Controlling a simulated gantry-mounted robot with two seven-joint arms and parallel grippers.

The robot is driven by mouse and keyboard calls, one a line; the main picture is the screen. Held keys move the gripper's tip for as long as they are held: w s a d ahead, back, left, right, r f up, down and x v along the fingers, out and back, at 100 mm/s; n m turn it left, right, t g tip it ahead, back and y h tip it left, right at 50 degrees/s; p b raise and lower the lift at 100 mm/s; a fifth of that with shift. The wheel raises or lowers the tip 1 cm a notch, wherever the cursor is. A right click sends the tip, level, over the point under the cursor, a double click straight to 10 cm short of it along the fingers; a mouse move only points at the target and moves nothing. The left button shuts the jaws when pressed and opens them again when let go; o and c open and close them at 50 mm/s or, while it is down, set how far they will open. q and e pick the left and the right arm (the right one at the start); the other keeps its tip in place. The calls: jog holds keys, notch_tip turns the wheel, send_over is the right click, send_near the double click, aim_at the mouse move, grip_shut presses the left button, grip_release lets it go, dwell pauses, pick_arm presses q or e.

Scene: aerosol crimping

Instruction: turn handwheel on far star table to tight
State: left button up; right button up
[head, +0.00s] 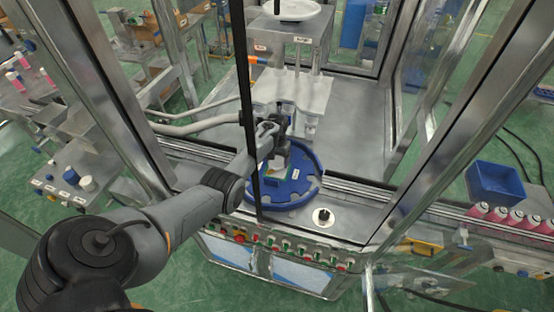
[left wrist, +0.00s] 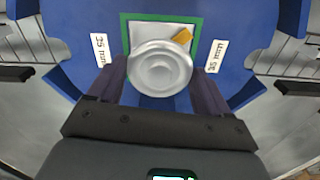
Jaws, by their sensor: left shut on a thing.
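A blue star table (head: 306,186) with notches in its rim lies flat on the metal deck inside the framed machine. It also fills the left wrist view (left wrist: 250,30), with white labels beside a green-edged square. A round silver handwheel (left wrist: 160,66) stands over that square, between the two dark fingers of my left gripper (left wrist: 160,88). In the head view my left gripper (head: 279,152) reaches down over the middle of the table and hides most of the handwheel. The gripper is shut on the handwheel. I cannot tell how tight the handwheel is. My right gripper does not show.
A thin dark upright (head: 248,100) stands in front of my left arm's wrist. A white disc with a dark knob (head: 323,216) sits on the deck at the front. A blue bin (head: 495,182) and pink-bodied cans (head: 510,216) are at the right. The deck right of the table is clear.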

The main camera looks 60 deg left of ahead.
pick_arm(q)
jog(key=shift+m, duration=0.3)
jog(key=m, duration=0.3)
jog(key=shift+m+p, duration=0.3)
jog(key=shift+p, duration=0.05)
jog(key=m, duration=0.3)
jog(key=shift+a, duration=0.1)
jog(key=shift+m, duration=0.8)
jog(key=o, duration=1)
